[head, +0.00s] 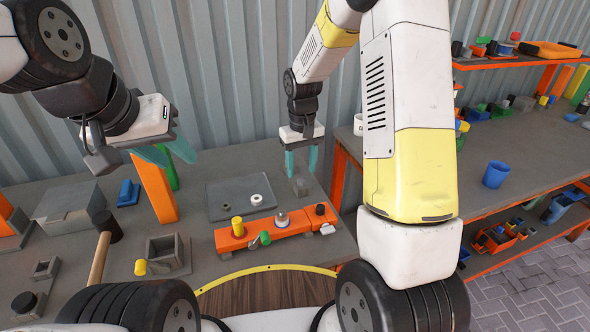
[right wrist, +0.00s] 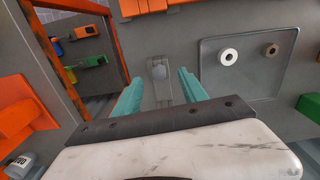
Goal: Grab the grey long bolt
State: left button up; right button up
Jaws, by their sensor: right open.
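A long grey piece that looks like the grey bolt (head: 300,186) stands or lies on the grey table (head: 338,240) below my right gripper (head: 300,168). In the right wrist view the grey bolt (right wrist: 159,72) shows between the teal fingertips of my right gripper (right wrist: 160,86), with a gap on both sides. The right fingers are open and point down at it. I cannot tell how far above the table they are.
An orange bar (head: 232,243) with coloured pegs lies in front of the bolt. A grey plate (head: 225,192) with a white ring (head: 256,199) is to its left. A hammer (head: 102,250), grey blocks and an orange upright board (head: 157,190) are further left. An orange-framed shelf stands at right.

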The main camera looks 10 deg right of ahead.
aim_at(302, 180)
notch_tip(302, 180, down, 4)
jog(key=shift+w+d, duration=0.1)
grip_shut()
dwell(0.4)
